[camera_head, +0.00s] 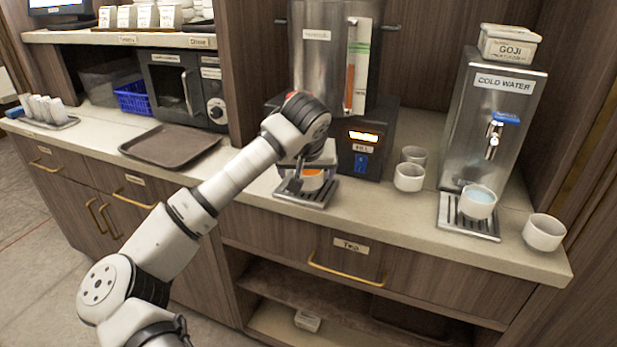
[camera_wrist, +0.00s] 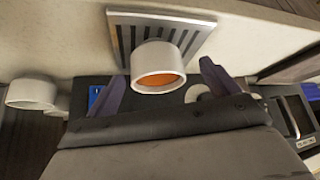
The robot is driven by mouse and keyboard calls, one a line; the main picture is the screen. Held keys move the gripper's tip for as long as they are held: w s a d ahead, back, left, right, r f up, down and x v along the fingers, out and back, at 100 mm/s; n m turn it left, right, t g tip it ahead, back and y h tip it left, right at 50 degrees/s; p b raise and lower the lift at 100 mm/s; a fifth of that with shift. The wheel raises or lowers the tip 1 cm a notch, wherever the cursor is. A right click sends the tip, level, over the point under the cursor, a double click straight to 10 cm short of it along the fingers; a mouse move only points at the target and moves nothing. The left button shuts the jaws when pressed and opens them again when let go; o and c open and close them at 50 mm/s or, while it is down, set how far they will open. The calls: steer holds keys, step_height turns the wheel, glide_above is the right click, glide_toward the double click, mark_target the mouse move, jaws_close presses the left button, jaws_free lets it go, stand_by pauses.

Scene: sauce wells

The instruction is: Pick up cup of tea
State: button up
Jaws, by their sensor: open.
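The cup of tea (camera_head: 312,184) is a white cup with orange-brown tea, upright on the metal drip tray under the hot dispenser. In the head view it is partly hidden by my gripper (camera_head: 306,172). In the wrist view the cup (camera_wrist: 150,58) shows between the two dark fingers of my gripper (camera_wrist: 161,75). The fingers are open on either side of the cup, with a narrow gap at the left and a wider one at the right. The cup appears to rest on the slatted tray (camera_wrist: 192,38).
The hot dispenser (camera_head: 318,50) stands just behind the cup. White cups (camera_head: 408,178) stand to its right. A cold water dispenser (camera_head: 487,120) has a filled cup (camera_head: 478,203) on its tray, and another cup (camera_head: 544,232) stands near the counter's right end. A brown tray (camera_head: 170,145) lies at the left.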

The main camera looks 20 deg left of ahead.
steer(key=shift+d+p+x, duration=0.1)
steer(key=shift+p+x, duration=0.1)
steer(key=shift+x, duration=0.75)
steer(key=shift+d+p+x, duration=0.15)
steer(key=shift+p+x, duration=0.05)
steer(key=shift+x, duration=0.8)
steer(key=shift+w+r, duration=0.1)
steer(key=c, duration=1.2)
steer(key=shift+b, duration=0.4)
